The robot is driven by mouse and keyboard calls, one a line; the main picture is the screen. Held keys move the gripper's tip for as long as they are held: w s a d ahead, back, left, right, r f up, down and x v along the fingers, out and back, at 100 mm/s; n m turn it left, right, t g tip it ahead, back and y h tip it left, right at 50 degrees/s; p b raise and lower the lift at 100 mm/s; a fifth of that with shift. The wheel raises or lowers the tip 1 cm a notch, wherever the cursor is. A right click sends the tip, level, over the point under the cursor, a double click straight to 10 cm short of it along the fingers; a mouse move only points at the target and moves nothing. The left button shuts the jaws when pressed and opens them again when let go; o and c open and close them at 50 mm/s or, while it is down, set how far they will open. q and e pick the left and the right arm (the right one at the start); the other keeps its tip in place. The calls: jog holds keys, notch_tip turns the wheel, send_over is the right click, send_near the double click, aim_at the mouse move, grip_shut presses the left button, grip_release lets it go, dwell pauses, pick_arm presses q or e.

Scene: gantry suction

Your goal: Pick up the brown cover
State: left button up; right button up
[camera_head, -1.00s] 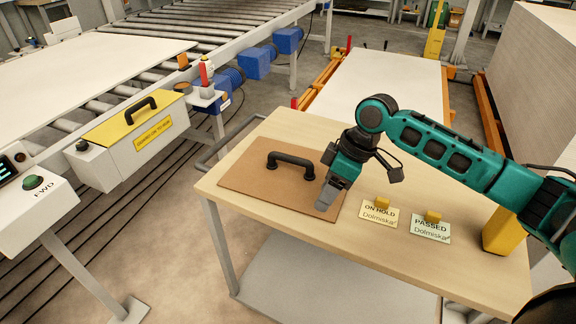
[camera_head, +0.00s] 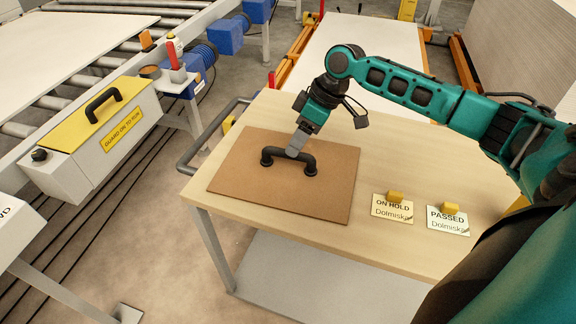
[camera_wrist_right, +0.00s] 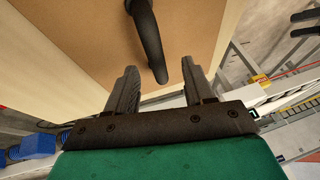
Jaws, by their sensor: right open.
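The brown cover (camera_head: 235,180) is a flat square panel lying on the left part of the wooden table top. A black bar handle (camera_head: 271,159) stands up from its middle. My right gripper (camera_head: 293,150) is at the handle, just above the cover. In the right wrist view its two open fingers (camera_wrist_right: 157,85) point at the brown cover (camera_wrist_right: 90,35), and the end of the black handle (camera_wrist_right: 150,40) shows between and just beyond the fingertips. I cannot tell whether the fingers touch the handle. My left gripper is in neither view.
An ON HOLD sign (camera_head: 392,209) and a PASSED sign (camera_head: 448,220) stand on the table (camera_head: 345,235) right of the cover. A yellow guard box (camera_head: 110,115) with its own black handle stands left. A metal rail (camera_head: 205,140) runs along the table's left edge.

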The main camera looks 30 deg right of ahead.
jog(key=x, duration=0.5)
jog(key=shift+w+f, duration=0.2)
jog(key=shift+f, duration=0.2)
grip_shut()
jog(key=shift+r, duration=0.15)
